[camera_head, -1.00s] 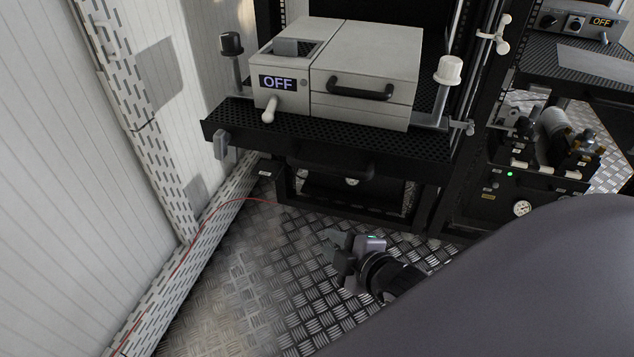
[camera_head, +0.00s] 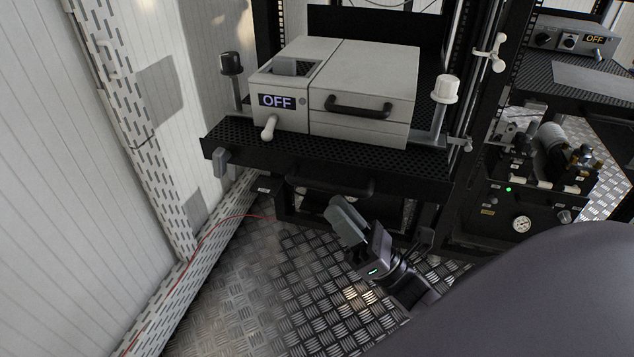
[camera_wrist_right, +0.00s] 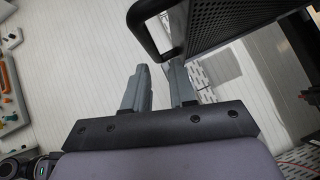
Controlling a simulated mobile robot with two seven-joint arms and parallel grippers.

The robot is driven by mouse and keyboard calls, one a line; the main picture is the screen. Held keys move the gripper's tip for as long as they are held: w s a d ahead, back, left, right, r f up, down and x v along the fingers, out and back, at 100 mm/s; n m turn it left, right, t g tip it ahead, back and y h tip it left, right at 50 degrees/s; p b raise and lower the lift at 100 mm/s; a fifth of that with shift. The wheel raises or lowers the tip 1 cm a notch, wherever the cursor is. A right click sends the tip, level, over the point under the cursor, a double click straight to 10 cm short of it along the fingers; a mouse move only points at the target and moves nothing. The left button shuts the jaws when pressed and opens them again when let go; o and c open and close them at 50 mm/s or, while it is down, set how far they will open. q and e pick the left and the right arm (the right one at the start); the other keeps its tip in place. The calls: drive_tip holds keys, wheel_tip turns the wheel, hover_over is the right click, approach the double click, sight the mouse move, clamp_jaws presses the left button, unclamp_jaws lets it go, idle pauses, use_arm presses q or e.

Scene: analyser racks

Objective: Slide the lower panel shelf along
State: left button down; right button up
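The black perforated shelf (camera_head: 365,164) sits low in the rack, under a white-grey box. It has a black bar handle (camera_head: 330,187) on its front. In the right wrist view the shelf's perforated panel (camera_wrist_right: 225,20) fills the top right and its handle (camera_wrist_right: 140,22) loops at the top middle. My right gripper (camera_head: 340,212) is just below the handle in the head view. In the wrist view its two fingers (camera_wrist_right: 158,72) are apart with nothing between them, the right fingertip close to the handle's lower end; I cannot tell whether they touch. My left gripper is not in view.
A second rack (camera_head: 510,205) with a gauge is at right. The tread-plate floor (camera_head: 240,290) is clear.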

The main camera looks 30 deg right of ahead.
sight(317, 184)
drive_tip(key=shift+n+y, duration=0.8)
drive_tip(key=shift+n, duration=0.1)
drive_tip(key=x, duration=0.7)
drive_tip(key=shift+s+r, duration=0.2)
drive_tip(key=shift+s, duration=0.05)
clamp_jaws()
